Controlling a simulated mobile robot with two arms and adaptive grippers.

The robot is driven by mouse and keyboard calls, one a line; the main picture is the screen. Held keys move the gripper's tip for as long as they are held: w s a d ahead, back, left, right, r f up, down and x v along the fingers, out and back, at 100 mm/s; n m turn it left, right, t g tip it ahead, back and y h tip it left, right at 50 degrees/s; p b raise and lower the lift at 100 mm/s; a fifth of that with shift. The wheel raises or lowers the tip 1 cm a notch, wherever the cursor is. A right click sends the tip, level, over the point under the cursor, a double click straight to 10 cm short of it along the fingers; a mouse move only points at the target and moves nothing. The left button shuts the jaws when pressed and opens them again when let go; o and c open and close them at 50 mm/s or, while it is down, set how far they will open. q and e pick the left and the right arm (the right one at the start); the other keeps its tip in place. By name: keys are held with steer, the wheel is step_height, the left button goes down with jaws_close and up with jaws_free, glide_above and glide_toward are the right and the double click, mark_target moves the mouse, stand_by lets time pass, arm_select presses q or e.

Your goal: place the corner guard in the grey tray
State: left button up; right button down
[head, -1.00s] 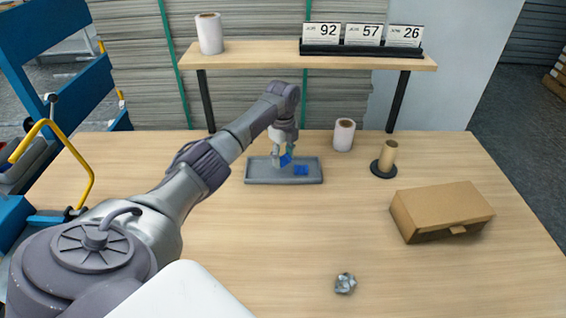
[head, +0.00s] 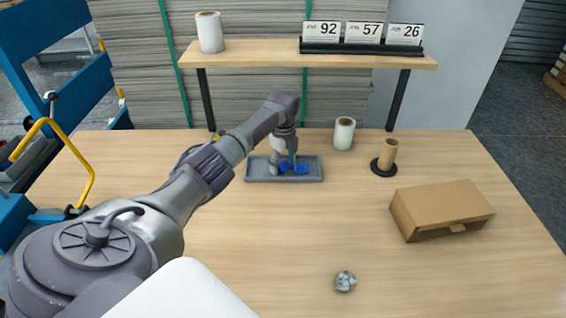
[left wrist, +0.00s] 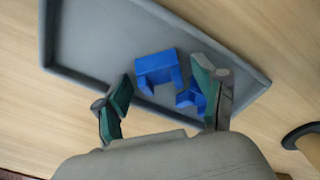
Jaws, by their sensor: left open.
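The grey tray (head: 260,178) lies on the table near its back edge, and it fills much of the left wrist view (left wrist: 85,45). Two blue corner guards are in it: one (left wrist: 158,68) lies between my fingers in the left wrist view, the other (left wrist: 193,97) is close to the right finger and partly hidden by it. In the head view one blue guard (head: 301,169) shows right of my gripper. My left gripper (left wrist: 163,80) is open, low over the tray, and in the head view its fingers (head: 284,165) partly cover the blue parts. My right gripper is out of view.
A white roll (head: 344,133) and a brown core on a black base (head: 387,158) stand right of the tray. A cardboard box (head: 442,210) lies farther right, and a crumpled grey lump (head: 345,282) lies in front. A raised shelf (head: 260,60) spans the back.

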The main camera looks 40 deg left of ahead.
mark_target(283, 166)
arm_select(q)
step_height(283, 166, up, 12)
steer(key=shift+r, duration=0.2)
stand_by(0.4)
